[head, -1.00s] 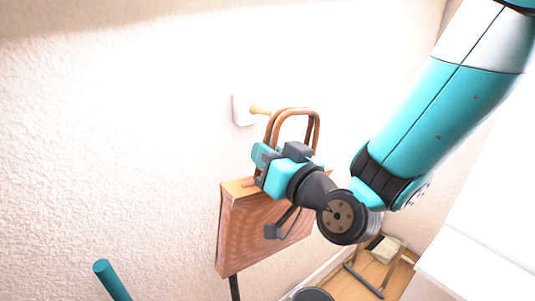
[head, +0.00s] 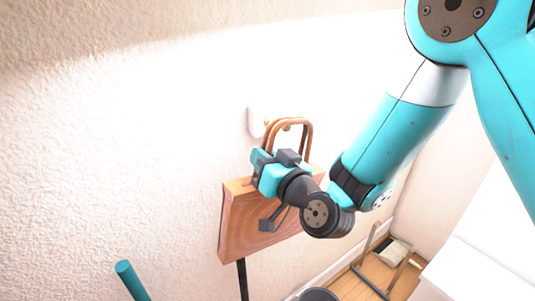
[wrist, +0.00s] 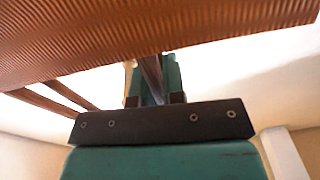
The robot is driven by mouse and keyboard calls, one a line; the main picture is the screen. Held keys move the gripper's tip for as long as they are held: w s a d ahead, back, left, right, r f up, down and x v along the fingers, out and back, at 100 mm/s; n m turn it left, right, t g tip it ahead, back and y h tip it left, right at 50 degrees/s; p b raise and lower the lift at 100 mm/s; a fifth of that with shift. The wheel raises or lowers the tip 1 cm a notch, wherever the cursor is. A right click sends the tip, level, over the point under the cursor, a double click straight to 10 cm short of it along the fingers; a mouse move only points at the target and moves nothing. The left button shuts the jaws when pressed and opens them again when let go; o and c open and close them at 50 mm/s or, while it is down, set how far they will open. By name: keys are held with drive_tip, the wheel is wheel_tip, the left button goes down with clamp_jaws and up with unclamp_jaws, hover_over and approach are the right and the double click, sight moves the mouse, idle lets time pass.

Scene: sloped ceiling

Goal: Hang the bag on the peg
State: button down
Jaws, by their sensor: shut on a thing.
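The bag (head: 262,222) is a brown, box-like bag with two curved handles (head: 306,134). It hangs upright from my gripper close to the wall, its handles standing up. My gripper (head: 262,167) is shut on the bag near the base of the handles. In the wrist view, my gripper's fingers (wrist: 155,82) are close together, with the bag's ribbed side (wrist: 150,30) above and handle strips at left. The peg (head: 287,127) sticks out from a white wall plate (head: 254,122). Its knob shows within the handle loops' outline; whether the handles are around it I cannot tell.
A teal pole (head: 132,282) stands at lower left. A dark post (head: 242,278) shows below the bag. A dark round bin (head: 317,294), a metal-legged item (head: 372,262) and a white surface (head: 485,262) are at lower right. The wall left of the bag is clear.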

drive_tip(key=w+a+p, duration=0.1)
drive_tip(key=w+p, duration=0.1)
drive_tip(key=p, duration=0.1)
drive_tip(key=w+a+f+p, duration=0.1)
drive_tip(key=w+a+p, duration=0.1)
drive_tip(key=p, duration=0.1)
drive_tip(key=shift+w+f, duration=0.1)
drive_tip(key=shift+w, duration=0.15)
idle(0.7)
drive_tip(key=shift+f, duration=0.1)
idle(0.4)
